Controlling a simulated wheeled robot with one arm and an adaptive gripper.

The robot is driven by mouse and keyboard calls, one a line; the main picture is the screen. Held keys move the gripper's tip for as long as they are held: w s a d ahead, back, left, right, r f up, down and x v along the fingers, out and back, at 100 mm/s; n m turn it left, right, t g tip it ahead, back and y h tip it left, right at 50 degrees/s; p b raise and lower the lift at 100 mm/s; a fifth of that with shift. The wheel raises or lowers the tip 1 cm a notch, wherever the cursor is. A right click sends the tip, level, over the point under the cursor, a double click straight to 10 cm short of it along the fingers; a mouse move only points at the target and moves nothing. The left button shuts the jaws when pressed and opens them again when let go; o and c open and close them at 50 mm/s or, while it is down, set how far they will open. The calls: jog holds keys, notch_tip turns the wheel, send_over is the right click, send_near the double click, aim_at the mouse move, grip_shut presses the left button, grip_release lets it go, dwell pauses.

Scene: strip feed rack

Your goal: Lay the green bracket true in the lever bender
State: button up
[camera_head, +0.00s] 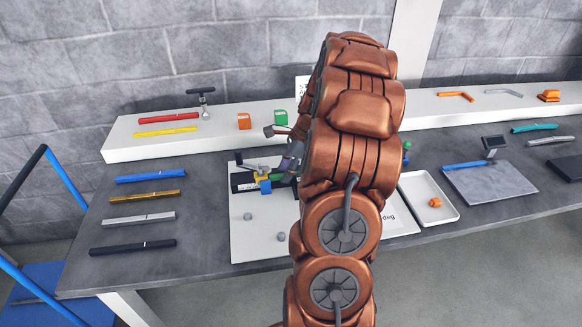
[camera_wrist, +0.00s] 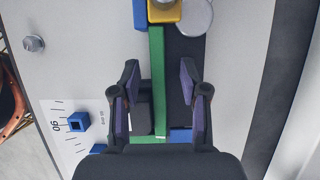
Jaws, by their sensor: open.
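The green bracket shows in the wrist view as a long straight green strip (camera_wrist: 158,80) with a short green part at its lower end. It lies along the lever bender's dark bed (camera_wrist: 184,50), its upper end by the yellow block (camera_wrist: 165,11). My gripper (camera_wrist: 159,78) is open, with one finger on each side of the strip and a visible gap to both. In the head view the lever bender (camera_head: 243,182) sits on a white board, and my arm hides its right part. A bit of green shows there beside my gripper's fingers.
A white board (camera_head: 262,238) carries the bender and grey pegs. A white tray (camera_head: 451,208) with an orange piece stands right of my arm. Coloured bars (camera_head: 150,177) lie on the table at left. Green and orange blocks (camera_head: 244,121) stand on the back shelf.

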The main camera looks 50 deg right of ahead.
jog(key=v, duration=1.1)
jog(key=shift+r, duration=0.35)
jog(key=shift+s+d, duration=0.1)
jog(key=s+a+r+n+g, duration=0.15)
jog(key=a+n, duration=0.45)
jog(key=a, duration=0.6)
jog(key=s+a+r+n+g, duration=0.15)
jog(key=a+n, duration=0.45)
jog(key=a, duration=0.6)
jog(key=s+a+f+n+h, duration=0.1)
jog(key=s+a+f+n, duration=0.1)
jog(key=s+a+n, duration=0.4)
jog(key=s+a+f+n+g+h, duration=0.1)
jog(key=s+a+n, duration=0.4)
jog(key=s, duration=0.7)
jog(key=shift+a+f+n+h, duration=0.4)
jog(key=shift+f+n+h, duration=0.45)
jog(key=shift+n, duration=0.35)
jog(key=shift+s+d, duration=0.1)
